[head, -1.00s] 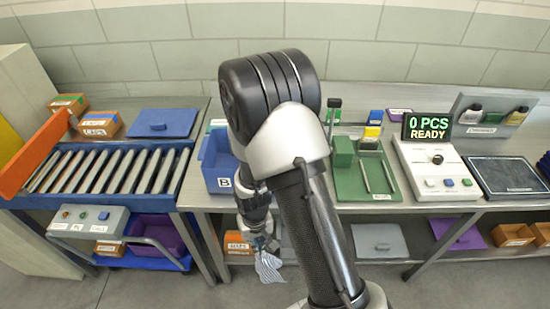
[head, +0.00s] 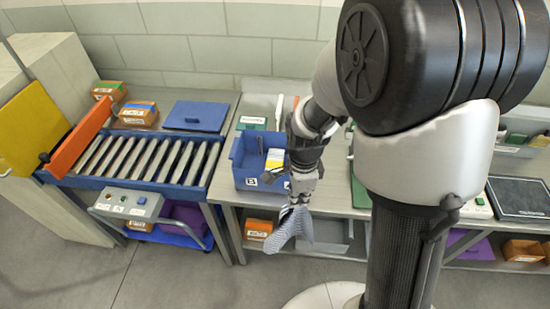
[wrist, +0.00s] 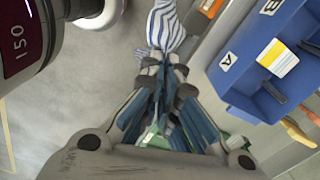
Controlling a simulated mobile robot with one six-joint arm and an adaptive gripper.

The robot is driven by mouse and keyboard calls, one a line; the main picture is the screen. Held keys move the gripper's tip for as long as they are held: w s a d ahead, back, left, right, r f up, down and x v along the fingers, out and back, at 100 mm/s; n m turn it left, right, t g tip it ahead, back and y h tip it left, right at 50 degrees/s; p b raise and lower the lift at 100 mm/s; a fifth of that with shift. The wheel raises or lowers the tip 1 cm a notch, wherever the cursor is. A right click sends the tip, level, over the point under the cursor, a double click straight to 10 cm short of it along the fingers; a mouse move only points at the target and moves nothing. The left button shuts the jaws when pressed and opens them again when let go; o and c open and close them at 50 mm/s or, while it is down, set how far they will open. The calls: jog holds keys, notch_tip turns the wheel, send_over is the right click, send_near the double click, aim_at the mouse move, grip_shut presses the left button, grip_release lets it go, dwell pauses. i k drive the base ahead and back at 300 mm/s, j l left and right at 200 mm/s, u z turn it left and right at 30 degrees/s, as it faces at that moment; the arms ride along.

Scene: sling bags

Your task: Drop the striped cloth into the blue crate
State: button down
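The blue-and-white striped cloth (head: 290,228) hangs from my gripper (head: 302,196) in front of the bench edge. In the wrist view the fingers (wrist: 165,62) are closed on one end of the cloth (wrist: 166,25), which bulges beyond the tips. The blue crate (head: 238,165) stands on the bench, left of my gripper and a little farther back. It also shows at the right of the wrist view (wrist: 240,65), with labels A and B on its walls. A yellow-and-white block (head: 275,160) is inside it. The cloth is outside and apart from the crate.
A roller conveyor (head: 150,160) with an orange side guard (head: 80,140) lies left of the crate. A flat blue panel (head: 195,115) lies behind it. Orange boxes (head: 258,228) sit on the lower shelf. My arm hides much of the right bench. Floor in front is clear.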

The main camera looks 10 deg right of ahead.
aim_at(249, 152)
jog(key=i, duration=0.95)
